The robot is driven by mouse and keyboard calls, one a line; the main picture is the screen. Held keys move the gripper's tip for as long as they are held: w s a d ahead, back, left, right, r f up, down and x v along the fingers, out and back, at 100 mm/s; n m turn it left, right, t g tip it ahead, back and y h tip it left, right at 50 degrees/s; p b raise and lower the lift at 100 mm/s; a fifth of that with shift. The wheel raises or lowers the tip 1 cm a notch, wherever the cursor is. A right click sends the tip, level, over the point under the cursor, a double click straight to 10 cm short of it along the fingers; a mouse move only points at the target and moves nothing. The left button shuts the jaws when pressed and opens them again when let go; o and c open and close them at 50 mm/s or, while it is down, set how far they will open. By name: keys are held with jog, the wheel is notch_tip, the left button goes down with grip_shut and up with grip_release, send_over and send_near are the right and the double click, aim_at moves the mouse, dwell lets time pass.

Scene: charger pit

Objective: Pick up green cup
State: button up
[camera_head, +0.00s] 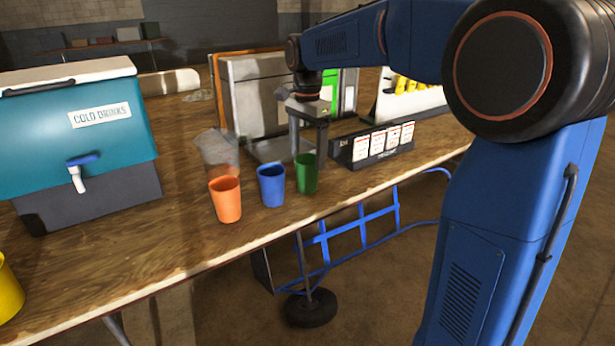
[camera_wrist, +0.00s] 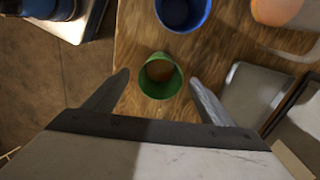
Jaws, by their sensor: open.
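The green cup (camera_head: 306,174) stands upright on the wooden table near its front edge, to the right of the blue cup (camera_head: 271,185) and the orange cup (camera_head: 225,199). In the wrist view the green cup (camera_wrist: 160,76) is seen from above, its mouth open toward the camera, between the lines of the two fingers. My gripper (camera_wrist: 160,82) is open, with a finger on each side of the cup in the picture. In the head view my gripper (camera_head: 308,125) points down above the green cup. I cannot tell whether the fingers touch it.
The blue cup (camera_wrist: 182,12) is close beside the green one. A clear pitcher (camera_head: 218,152) stands behind the orange cup. A black card holder (camera_head: 371,146) is to the right, and a metal box (camera_head: 255,100) is behind. A teal drinks cooler (camera_head: 80,140) stands left.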

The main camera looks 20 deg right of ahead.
aim_at(308, 175)
jog(key=shift+f, duration=3.8)
jog(key=c, duration=1.2)
